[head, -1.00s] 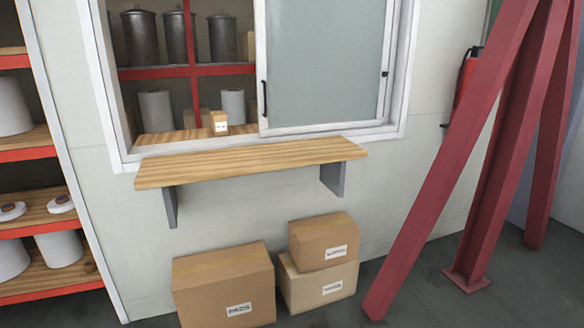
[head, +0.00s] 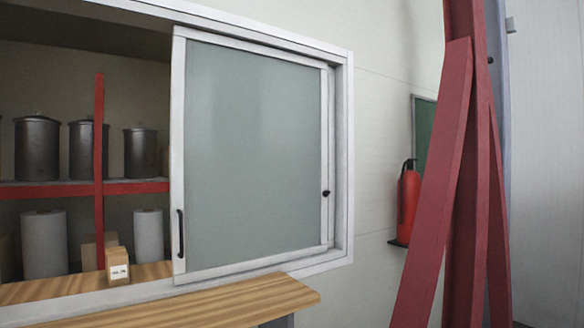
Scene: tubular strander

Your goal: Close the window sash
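The window sash (head: 250,150) is a frosted grey-green pane in a white frame, in the head view. It covers the right part of the window opening, and the left part is open onto shelves. A black handle (head: 180,233) is on the sash's left edge, near its bottom. A small black knob (head: 326,193) is at the right side. The white window frame (head: 341,160) surrounds the opening. Neither of my grippers shows in the head view.
A small labelled box (head: 118,267) stands on the inner sill left of the sash. A wooden ledge (head: 235,303) juts out below the window. Red steel beams (head: 440,180) and a fire extinguisher (head: 408,200) stand to the right. Dark canisters (head: 80,150) sit on the inside shelf.

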